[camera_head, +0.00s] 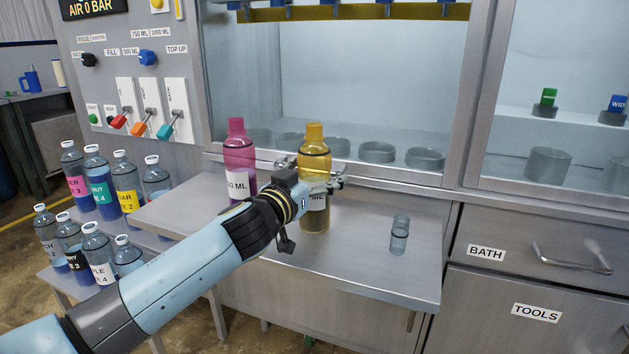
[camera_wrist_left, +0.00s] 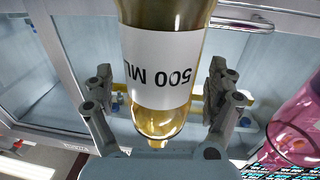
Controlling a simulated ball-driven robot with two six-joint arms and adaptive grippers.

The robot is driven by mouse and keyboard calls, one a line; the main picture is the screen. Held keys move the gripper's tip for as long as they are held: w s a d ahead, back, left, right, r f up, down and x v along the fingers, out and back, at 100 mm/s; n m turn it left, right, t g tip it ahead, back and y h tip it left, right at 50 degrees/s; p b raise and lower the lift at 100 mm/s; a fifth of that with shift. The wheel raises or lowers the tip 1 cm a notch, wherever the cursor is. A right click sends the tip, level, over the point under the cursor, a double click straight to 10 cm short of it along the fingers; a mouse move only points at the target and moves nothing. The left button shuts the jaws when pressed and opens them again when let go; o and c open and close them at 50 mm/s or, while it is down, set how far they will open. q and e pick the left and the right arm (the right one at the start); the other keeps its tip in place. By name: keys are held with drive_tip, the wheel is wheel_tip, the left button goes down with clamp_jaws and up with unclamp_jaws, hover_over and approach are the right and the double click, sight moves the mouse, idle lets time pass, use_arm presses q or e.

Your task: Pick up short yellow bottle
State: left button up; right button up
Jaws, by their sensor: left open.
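The short yellow bottle (camera_head: 315,142) stands upright on the metal shelf in the head view, with a white label on its body. My left gripper (camera_head: 314,174) is open around its upper body and partly hides it. In the left wrist view the bottle (camera_wrist_left: 165,70) appears upside down between the two open fingers of my left gripper (camera_wrist_left: 160,92), its label reading 500 ML. Gaps show between the bottle and both fingers. My right gripper is not in view.
A taller magenta bottle (camera_head: 239,150) stands close on the left; it also shows in the left wrist view (camera_wrist_left: 297,118). A small clear glass (camera_head: 400,235) stands at right on the metal shelf (camera_head: 365,265). Several labelled bottles fill a lower stand at left. The glazed cabinet is behind.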

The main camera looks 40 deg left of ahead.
sight(315, 151)
use_arm(q)
drive_tip(key=shift+c, duration=0.5)
drive_tip(key=c, duration=1.5)
drive_tip(key=shift+o, duration=0.2)
drive_tip(key=shift+w+r, duration=0.1)
drive_tip(key=shift+r, duration=0.05)
wheel_tip(315, 151, up, 5)
drive_tip(key=p, duration=0.3)
drive_tip(key=s+d+r+p, duration=0.2)
drive_tip(key=d+r+p, duration=0.2)
drive_tip(key=d, duration=0.7)
drive_tip(key=shift+d+r, duration=0.25)
drive_tip(key=shift+r, duration=0.65)
